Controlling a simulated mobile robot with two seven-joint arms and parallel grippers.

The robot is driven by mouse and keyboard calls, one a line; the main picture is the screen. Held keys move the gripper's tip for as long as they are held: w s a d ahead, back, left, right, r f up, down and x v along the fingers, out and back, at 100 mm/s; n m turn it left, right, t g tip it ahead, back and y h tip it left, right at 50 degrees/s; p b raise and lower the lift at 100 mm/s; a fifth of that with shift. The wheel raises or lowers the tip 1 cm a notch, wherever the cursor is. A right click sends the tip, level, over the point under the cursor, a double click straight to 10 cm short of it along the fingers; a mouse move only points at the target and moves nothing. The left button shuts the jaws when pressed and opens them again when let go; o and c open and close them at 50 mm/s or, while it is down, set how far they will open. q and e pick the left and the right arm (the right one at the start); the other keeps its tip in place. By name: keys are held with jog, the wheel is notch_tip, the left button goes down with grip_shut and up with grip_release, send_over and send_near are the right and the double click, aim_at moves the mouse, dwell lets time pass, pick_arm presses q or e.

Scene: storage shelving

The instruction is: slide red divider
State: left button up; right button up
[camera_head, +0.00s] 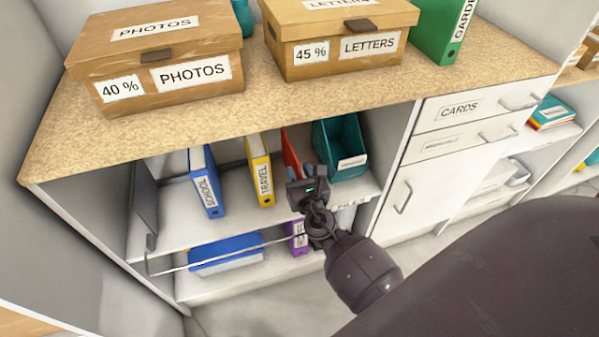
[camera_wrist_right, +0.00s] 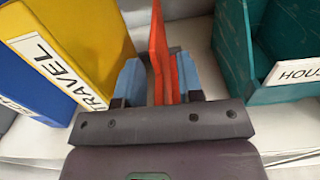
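The red divider (camera_head: 291,150) stands upright on the upper shelf inside the open cabinet, between the yellow TRAVEL binder (camera_head: 259,170) and the teal holder (camera_head: 340,150). My right gripper (camera_head: 307,172) is at its front edge and hides its lower part in the head view. In the right wrist view the divider (camera_wrist_right: 158,45) stands between the two blue fingertips (camera_wrist_right: 159,82). The fingers are apart, with a gap at the left finger; contact at the right finger cannot be told. My left gripper is not in view.
A blue SCHOOL binder (camera_head: 205,180) stands left of the yellow one. A blue box (camera_head: 225,252) and a purple binder (camera_head: 298,238) are on the lower shelf. PHOTOS (camera_head: 155,60) and LETTERS (camera_head: 335,40) boxes sit on the countertop. White drawers (camera_head: 470,105) are at right.

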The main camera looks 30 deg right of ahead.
grip_shut()
jog(key=a, duration=0.2)
jog(key=w+a, duration=0.1)
jog(key=a, duration=0.1)
jog(key=shift+w+a, duration=0.1)
jog(key=shift+a, duration=0.05)
grip_release()
jog(key=v, duration=1.1)
jog(key=shift+w, duration=0.1)
